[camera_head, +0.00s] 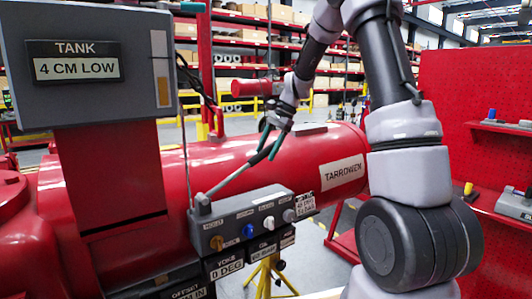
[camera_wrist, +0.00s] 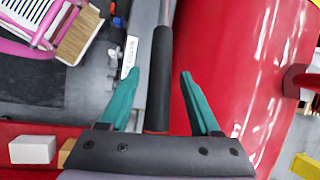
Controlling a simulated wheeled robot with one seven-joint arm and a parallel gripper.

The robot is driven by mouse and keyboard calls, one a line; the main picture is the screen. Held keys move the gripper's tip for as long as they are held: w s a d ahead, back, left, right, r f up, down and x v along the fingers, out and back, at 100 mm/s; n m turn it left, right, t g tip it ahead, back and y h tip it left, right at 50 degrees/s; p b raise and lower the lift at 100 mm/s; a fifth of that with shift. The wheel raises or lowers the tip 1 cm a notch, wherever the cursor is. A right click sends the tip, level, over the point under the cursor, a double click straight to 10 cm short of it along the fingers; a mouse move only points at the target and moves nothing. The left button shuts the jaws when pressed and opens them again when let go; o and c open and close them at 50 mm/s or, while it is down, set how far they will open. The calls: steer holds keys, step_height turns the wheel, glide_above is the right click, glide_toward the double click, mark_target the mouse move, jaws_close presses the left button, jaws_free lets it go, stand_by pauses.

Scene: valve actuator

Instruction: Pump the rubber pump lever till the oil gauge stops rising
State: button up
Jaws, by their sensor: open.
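The pump lever (camera_head: 228,181) is a grey rod that slants up to the right from the grey control block (camera_head: 242,222). Its black rubber grip (camera_wrist: 161,85) lies between the two teal fingers of my gripper (camera_head: 268,143) in the wrist view. The fingers are open, with a gap on each side of the grip, wider on the right. I cannot tell how deep the grip sits between them. A grey tank box (camera_head: 95,18) at upper left carries a sign (camera_head: 73,62) reading "TANK 4 CM LOW". A narrow upright strip (camera_head: 161,75) on it looks like the oil gauge.
The red cylinder (camera_head: 285,150) lies right behind the lever. Coloured knobs (camera_head: 247,231) line the control block's front. A thin upright rod (camera_head: 186,140) stands by the lever's base. A red pegboard with shelves (camera_head: 478,130) is at right.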

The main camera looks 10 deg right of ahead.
steer(key=shift+a+f, duration=0.25)
steer(key=shift+f, duration=0.2)
steer(key=shift+c, duration=0.3)
jaws_close()
stand_by(0.9)
